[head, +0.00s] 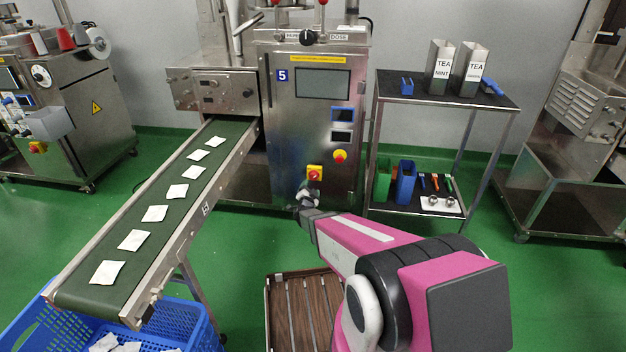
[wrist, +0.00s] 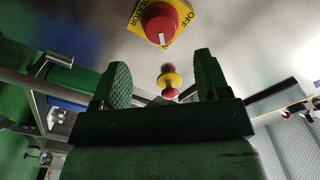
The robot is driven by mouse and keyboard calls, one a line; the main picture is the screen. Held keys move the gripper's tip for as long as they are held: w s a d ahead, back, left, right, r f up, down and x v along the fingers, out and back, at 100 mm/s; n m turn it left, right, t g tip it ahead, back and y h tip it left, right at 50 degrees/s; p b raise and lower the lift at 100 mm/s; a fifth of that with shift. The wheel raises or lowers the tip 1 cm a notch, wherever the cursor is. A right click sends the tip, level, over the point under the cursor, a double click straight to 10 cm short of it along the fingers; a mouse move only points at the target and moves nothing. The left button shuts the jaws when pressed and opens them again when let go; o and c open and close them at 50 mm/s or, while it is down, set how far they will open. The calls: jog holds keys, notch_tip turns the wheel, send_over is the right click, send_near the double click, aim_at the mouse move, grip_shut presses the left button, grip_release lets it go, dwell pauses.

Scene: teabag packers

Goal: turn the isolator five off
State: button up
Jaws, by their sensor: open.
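The isolator of machine 5 is a red rotary knob (head: 314,174) on a yellow plate, low on the steel cabinet front. In the wrist view the knob (wrist: 160,22) is at the top, with OFF printed at the plate's upper right. Its white mark points down in that picture, towards lettering that looks like ON. My gripper (head: 304,195) is just below the isolator in the head view. In the wrist view my gripper (wrist: 161,65) is open and empty, its fingers apart from the knob.
A red emergency button (head: 340,156) on a yellow collar sits up and right of the isolator. A conveyor (head: 168,195) with several teabags runs at left. A steel trolley (head: 447,100) with tea boxes stands at right. A wooden-slatted pallet (head: 305,310) lies on the floor below.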

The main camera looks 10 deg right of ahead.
aim_at(313, 178)
jog(key=x, duration=0.8)
jog(key=shift+w, duration=0.3)
jog(key=c, duration=0.9)
